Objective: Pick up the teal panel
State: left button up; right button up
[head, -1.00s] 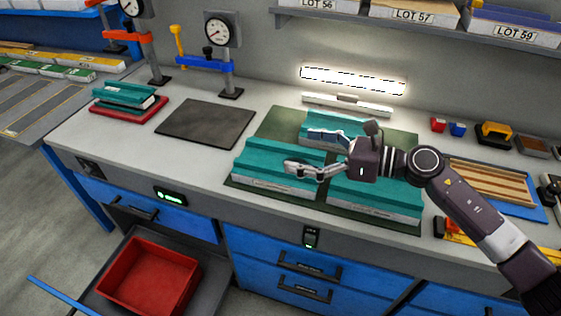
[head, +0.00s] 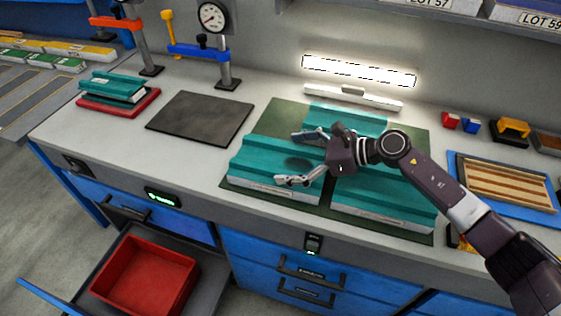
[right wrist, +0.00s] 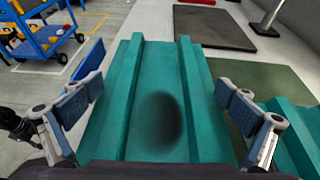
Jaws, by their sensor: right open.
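Several teal panels with white sides and raised ribs lie on a dark green mat (head: 262,117). The front left panel (head: 258,158) has a dark round mark on its top. In the right wrist view this panel (right wrist: 155,75) fills the middle, between the open fingers. My right gripper (head: 297,158) is open and empty over the front left panel, with one finger toward the front edge and one toward the back. I cannot tell whether the fingers touch it. Another panel (head: 385,203) lies front right and one (head: 345,117) behind, both partly hidden by my arm. My left gripper is not in view.
A dark flat plate (head: 200,118) lies left of the mat. A smaller teal stack (head: 112,86) sits on a red base (head: 120,104). Gauge stands (head: 213,20) rise behind. An open drawer below holds a red bin (head: 146,275). A wooden rack (head: 500,187) is at right.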

jog(key=shift+w+a+f, duration=0.1)
jog(key=shift+a, duration=0.1)
jog(key=c, duration=1.4)
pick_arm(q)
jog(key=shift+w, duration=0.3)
pick_arm(e)
jog(key=shift+c, duration=0.2)
